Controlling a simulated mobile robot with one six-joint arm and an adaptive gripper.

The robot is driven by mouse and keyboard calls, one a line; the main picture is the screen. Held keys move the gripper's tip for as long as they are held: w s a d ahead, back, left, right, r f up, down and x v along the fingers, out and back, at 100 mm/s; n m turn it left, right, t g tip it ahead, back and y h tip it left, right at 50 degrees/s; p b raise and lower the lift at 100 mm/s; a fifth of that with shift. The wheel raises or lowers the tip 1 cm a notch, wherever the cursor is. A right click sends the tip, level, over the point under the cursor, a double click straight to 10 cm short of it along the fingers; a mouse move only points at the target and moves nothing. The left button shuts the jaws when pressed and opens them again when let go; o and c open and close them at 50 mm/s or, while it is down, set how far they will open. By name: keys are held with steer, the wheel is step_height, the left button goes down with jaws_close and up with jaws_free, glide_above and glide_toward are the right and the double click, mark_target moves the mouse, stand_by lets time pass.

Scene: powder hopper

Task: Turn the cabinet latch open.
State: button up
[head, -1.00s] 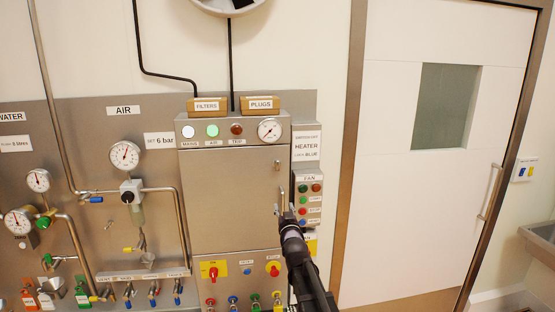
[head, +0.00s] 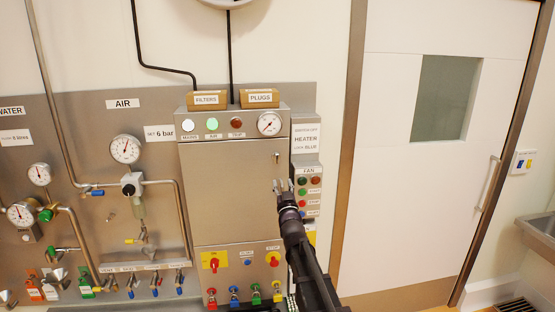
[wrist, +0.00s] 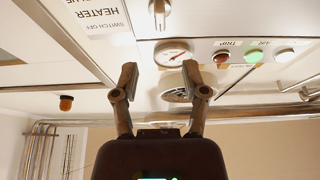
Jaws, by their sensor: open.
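The steel cabinet (head: 225,195) stands in the middle of the head view with its door closed. The small metal latch (head: 277,158) is near the upper right of the door. It also shows at the top edge of the wrist view (wrist: 158,10), where it is partly cut off and its exact turn is hard to tell. My gripper (head: 284,185) is just below the latch in the head view, apart from it. In the wrist view my gripper (wrist: 161,82) has its two fingers spread, with nothing between them.
A fan and heater switch box (head: 308,185) sits close to the right of my gripper. A pressure gauge (head: 269,123) and lamps are above the door. Switches and coloured valves (head: 234,293) are below it. A white door (head: 410,190) stands at right.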

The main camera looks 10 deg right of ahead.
mark_target(277, 159)
steer(key=p+x, duration=0.4)
steer(key=x, duration=0.8)
steer(key=shift+w+r+p, duration=0.15)
steer(key=shift+w+p, duration=0.15)
steer(key=shift+w, duration=0.05)
jaws_close()
